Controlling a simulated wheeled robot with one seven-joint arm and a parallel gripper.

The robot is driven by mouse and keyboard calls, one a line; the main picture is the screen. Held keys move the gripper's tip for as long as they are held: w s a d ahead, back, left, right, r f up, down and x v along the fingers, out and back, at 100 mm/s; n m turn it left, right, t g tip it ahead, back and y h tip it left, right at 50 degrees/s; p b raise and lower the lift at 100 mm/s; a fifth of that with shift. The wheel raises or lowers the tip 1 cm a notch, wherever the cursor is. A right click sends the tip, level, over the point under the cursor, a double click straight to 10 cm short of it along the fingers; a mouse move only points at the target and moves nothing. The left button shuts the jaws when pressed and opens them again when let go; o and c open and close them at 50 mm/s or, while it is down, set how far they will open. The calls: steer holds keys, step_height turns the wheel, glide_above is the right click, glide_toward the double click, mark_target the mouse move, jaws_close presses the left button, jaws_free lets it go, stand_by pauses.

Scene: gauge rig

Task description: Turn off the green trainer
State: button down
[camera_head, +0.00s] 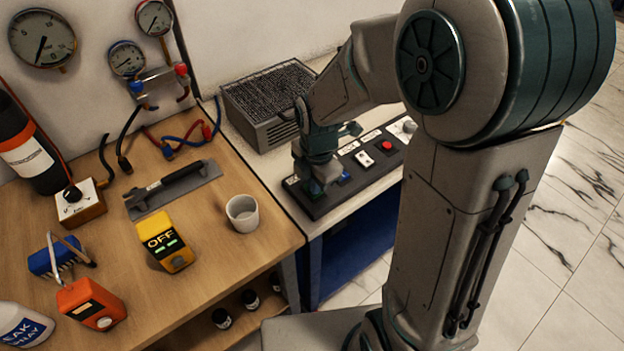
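A long black control panel (372,170) lies on the right-hand bench. My gripper (316,183) points down over the panel's left end and hides what is there. Its fingertips are too small and dark to tell open from shut, or whether they touch the panel.
A grey ribbed box (270,104) stands behind the panel. Gauges (42,38) hang on the wall.

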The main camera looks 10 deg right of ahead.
steer(key=shift+r+p, duration=0.5)
steer(key=shift+r, duration=0.1)
step_height(320, 180, up, 13)
steer(key=s+p, duration=0.1)
steer(key=p, duration=0.1)
steer(key=shift+s+d, duration=0.25)
steer(key=shift+d, duration=0.2)
steer(key=shift+f, duration=0.1)
steer(key=s+d+m+t, duration=0.1)
steer(key=s+d+m, duration=0.2)
steer(key=m, duration=0.9)
steer(key=s+d+m+t, duration=0.1)
steer(key=s+d+m, duration=0.3)
steer(key=s+m, duration=0.4)
steer(key=r+m, duration=0.1)
steer(key=m, duration=0.3)
steer(key=shift+d, duration=0.3)
steer(key=shift+a, duration=0.15)
